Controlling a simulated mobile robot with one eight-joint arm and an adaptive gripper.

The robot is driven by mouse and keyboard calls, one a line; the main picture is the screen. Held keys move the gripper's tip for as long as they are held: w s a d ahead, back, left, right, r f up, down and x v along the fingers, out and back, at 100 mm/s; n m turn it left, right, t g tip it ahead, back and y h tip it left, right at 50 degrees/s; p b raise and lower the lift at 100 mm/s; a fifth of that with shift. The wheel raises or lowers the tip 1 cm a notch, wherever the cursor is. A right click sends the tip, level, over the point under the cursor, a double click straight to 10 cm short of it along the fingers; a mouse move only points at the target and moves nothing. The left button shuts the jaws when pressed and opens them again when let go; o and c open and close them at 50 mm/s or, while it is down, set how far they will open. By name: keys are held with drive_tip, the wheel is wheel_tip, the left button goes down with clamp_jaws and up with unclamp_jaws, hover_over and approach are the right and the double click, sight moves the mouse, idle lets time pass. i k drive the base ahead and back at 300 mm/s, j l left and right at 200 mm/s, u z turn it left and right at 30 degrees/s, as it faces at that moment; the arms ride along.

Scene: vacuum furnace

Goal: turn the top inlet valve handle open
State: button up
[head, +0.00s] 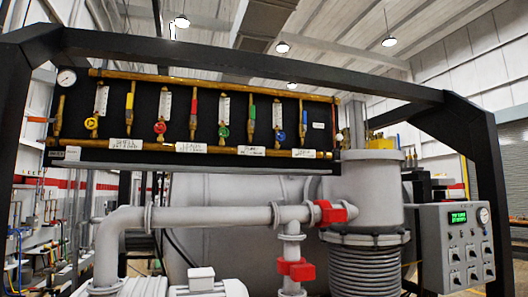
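A black valve panel (145,110) hangs from the dark frame, with an upper brass pipe (215,83) and a lower brass pipe (225,149). Upright valves between the pipes carry narrow handles: yellow (129,100), red (194,107), green (252,111) and blue (304,117). Round knobs sit beside them: yellow (91,123), red (160,127), green (224,131) and blue (281,136). White labels show below, but their text is too small to read. I cannot tell which handle is the top inlet valve's. My gripper is not in view.
A pressure gauge (67,78) sits at the panel's left end. Grey pipes (200,217) with red fittings (297,269) run below, before a large grey vessel. A control box (456,247) stands at right. A dark frame beam (250,66) crosses above the panel.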

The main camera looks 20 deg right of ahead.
sight(31, 119)
drive_tip(key=i+j+u, duration=0.75)
drive_tip(key=i+u, duration=0.25)
